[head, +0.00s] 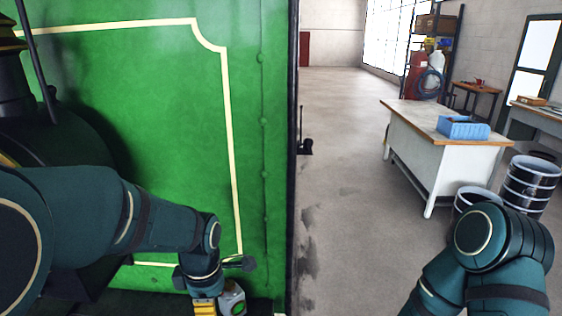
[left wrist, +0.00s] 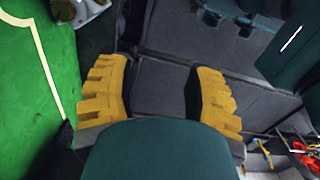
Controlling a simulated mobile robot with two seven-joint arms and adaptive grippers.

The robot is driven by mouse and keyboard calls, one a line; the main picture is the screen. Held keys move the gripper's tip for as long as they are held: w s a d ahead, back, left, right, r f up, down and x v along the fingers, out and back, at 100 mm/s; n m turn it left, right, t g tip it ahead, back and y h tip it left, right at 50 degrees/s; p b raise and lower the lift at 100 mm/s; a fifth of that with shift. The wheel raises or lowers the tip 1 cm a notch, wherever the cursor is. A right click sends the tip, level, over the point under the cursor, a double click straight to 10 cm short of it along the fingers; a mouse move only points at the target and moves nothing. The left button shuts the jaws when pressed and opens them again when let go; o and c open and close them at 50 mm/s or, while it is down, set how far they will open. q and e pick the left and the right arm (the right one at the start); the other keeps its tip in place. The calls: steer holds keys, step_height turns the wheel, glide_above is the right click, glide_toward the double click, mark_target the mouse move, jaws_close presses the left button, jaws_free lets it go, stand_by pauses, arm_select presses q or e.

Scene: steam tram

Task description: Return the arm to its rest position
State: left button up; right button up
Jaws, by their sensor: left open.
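My left arm comes in from the left in the head view, in front of the tram's green side panel (head: 150,90). Its gripper (head: 204,308) is at the bottom edge, where only a yellow part shows. In the left wrist view the two yellow fingers of my left gripper (left wrist: 161,95) are spread wide, with nothing between them. Dark grey surfaces lie beyond them. The green panel (left wrist: 25,90) also shows along the left of that view. My right arm is bent at the lower right of the head view; its gripper is out of view.
A small grey box with a green round face (head: 233,299) is right beside my left gripper. A workbench (head: 455,165) with a blue bin (head: 463,128) stands right, near black drums (head: 531,183). The floor (head: 345,120) between panel and bench is mostly clear.

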arm_select(q)
steer(key=s+d+f+m+h+b, duration=0.1)
steer(key=f+m, duration=0.4)
steer(key=f, duration=0.5)
steer(key=s+d+f+m+t+h+b, duration=0.1)
steer(key=s+f+m+b, duration=0.2)
steer(key=f+m, duration=0.3)
steer(key=s+d+f+m+h+b, duration=0.1)
steer(key=s+f+m, duration=0.3)
steer(key=f, duration=1.1)
steer(key=shift+d+f+m+t+h+b, duration=0.3)
steer(key=shift+d+m+t+h+b, duration=0.15)
steer(key=shift+m, duration=0.55)
